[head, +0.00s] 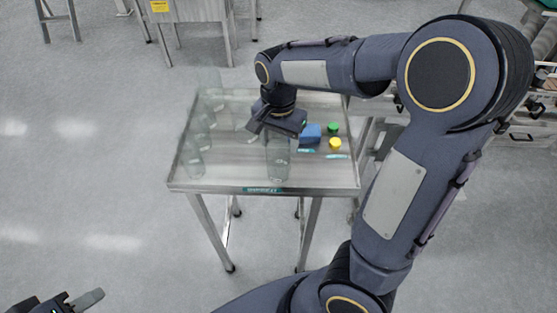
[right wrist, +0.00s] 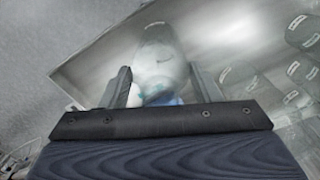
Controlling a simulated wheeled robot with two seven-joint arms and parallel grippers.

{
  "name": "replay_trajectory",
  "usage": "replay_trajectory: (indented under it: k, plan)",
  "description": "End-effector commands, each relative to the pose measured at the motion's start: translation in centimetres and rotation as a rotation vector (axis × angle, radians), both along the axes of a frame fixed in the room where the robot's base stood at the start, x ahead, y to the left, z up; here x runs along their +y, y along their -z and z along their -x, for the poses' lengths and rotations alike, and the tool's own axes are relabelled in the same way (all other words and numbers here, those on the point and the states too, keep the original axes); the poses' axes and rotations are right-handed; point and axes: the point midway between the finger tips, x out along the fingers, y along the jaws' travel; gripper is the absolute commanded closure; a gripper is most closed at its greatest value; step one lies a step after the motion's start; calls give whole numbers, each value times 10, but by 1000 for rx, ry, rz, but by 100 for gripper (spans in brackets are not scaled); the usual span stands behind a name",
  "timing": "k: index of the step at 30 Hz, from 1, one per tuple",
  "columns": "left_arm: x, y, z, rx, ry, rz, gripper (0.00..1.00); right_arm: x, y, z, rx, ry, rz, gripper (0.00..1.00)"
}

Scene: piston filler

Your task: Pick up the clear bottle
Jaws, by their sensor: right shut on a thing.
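Several clear bottles stand on a small steel table (head: 225,182) in the head view. One clear bottle (head: 278,160) stands out near the table's front middle, directly below my right gripper (head: 262,128). In the right wrist view a clear bottle (right wrist: 158,62) sits between the two fingers of my right gripper (right wrist: 158,88), which is shut on it. I cannot tell whether its base touches the table. Other clear bottles (head: 194,160) stand at the table's left side. My left gripper (head: 85,300) shows only in part at the bottom left, away from the table.
A blue block (head: 311,133), a green cap (head: 333,127) and a yellow cap (head: 335,143) lie on the table's right side. A steel stand (head: 190,12) is behind. My right arm crosses over the table's right edge. The floor to the left is clear.

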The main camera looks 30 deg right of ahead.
Motion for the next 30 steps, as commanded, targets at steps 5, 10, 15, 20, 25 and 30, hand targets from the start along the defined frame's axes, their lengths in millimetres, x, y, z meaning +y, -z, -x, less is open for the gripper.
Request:
replay_trajectory:
  k: [5, 10, 15, 20, 25, 30]
  plan:
    - [0, 0, 0, 0, 0, 0, 64, 0, 0, 0, -1, 0, -1, 77]
    - [0, 0, 0, 0, 0, 0, 64, 0, -1, 0, -1, 0, -1, 77]
    - [0, 0, 0, 0, 0, 0, 64, 0, -11, -1, -3, -1, -1, 77]
    - [0, 1, 0, 0, 0, 0, 64, -1, -35, -1, -6, 0, 0, 77]
    - [0, 0, 0, 0, 0, 0, 64, -24, -71, 21, -9, 3, -4, 77]
    - [0, 3, 0, 0, 0, 0, 64, -54, -100, 48, -6, 6, -3, 77]
